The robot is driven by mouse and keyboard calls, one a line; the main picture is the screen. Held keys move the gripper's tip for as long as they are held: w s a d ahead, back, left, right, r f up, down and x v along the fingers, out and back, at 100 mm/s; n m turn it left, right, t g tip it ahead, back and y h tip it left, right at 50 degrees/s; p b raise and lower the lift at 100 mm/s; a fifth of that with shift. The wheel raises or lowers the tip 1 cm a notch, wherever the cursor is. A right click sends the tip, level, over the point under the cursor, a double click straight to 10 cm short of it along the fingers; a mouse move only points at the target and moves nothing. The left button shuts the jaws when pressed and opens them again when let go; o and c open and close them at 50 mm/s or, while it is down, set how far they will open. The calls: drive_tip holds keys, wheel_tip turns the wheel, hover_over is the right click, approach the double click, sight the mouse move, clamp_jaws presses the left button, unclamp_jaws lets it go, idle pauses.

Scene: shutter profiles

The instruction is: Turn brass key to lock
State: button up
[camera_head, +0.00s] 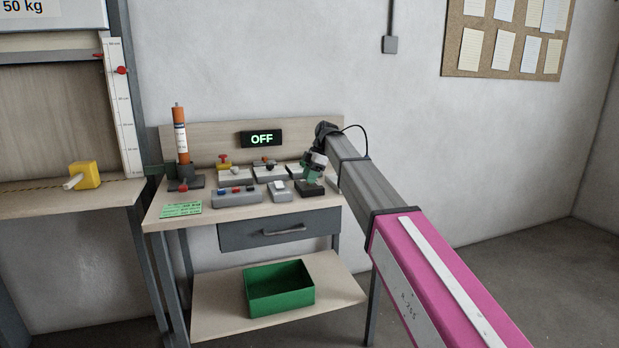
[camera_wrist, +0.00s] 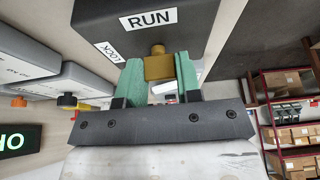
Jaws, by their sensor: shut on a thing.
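The brass key (camera_wrist: 158,68) sits at the face of a dark switch box (camera_wrist: 195,40), just below its white RUN label (camera_wrist: 149,19). A tilted LOCK label (camera_wrist: 108,51) is at the left on the same box. The key's blocky head is between the two green fingers of my gripper (camera_wrist: 160,64), which is shut on it. The round part of the key points toward RUN. In the head view my gripper (camera_head: 312,167) reaches down onto the dark box (camera_head: 311,188) at the bench's right; the key is hidden there.
Other control boxes (camera_head: 237,196) with knobs and switches stand close on the left. An OFF display (camera_head: 262,139) is lit green on the back panel. An orange-topped column (camera_head: 180,132) and a green card (camera_head: 181,209) are at the bench's left. A green bin (camera_head: 279,289) is on the lower shelf.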

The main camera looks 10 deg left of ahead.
drive_tip(key=o, duration=0.9)
drive_tip(key=shift+r, duration=0.1)
drive_tip(key=v, duration=1)
drive_tip(key=shift+w+d+r, duration=0.1)
drive_tip(key=shift+d+r, duration=0.05)
drive_tip(key=shift+r, duration=0.1)
